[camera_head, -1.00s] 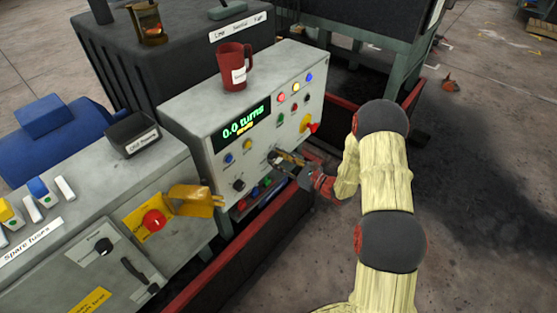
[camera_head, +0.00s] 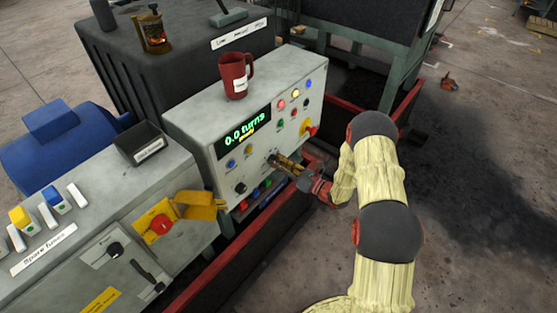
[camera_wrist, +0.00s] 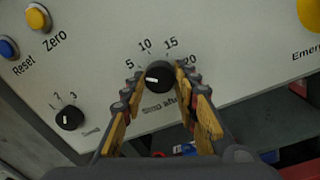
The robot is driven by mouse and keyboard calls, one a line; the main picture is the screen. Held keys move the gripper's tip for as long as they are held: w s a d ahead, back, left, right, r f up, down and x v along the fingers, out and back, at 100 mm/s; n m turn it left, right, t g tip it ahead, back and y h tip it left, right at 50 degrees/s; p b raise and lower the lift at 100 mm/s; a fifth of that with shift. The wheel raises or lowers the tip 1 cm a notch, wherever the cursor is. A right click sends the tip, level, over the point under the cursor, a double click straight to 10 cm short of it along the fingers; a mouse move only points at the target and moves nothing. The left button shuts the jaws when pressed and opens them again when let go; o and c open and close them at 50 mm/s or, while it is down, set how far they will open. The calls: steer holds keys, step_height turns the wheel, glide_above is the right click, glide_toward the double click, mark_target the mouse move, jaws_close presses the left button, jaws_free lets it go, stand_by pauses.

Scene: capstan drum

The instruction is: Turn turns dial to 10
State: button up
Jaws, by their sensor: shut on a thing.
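The turns dial (camera_wrist: 160,76) is a small black knob with a white pointer line, on the pale panel. Marks 5, 10, 15 and 20 arc around it, and "Stop after" is partly readable below. The pointer aims left, a little below the 5 mark; the left finger hides the panel there. My gripper (camera_wrist: 161,80) is shut on the dial, one finger on each side. In the head view my gripper (camera_head: 278,160) is at the panel's lower middle, and its fingers hide the dial. The green display (camera_head: 244,128) reads 0.0 turns.
A smaller black dial (camera_wrist: 69,117) marked 1 to 3 is left of my gripper. Blue Reset (camera_wrist: 9,47) and yellow Zero (camera_wrist: 38,17) buttons are upper left. A red mug (camera_head: 234,76) stands on the panel box.

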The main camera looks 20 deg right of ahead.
steer(key=m+p, duration=0.2)
steer(key=m, duration=0.3)
steer(key=shift+m+t+p, duration=0.3)
steer(key=shift+m+p, duration=0.1)
steer(key=m+p, duration=0.2)
steer(key=m, duration=0.3)
steer(key=shift+h, duration=0.3)
steer(key=shift+m, duration=0.3)
steer(key=o, duration=1.1)
steer(key=shift+s, duration=0.1)
steer(key=v, duration=1.2)
steer(key=shift+f, duration=0.2)
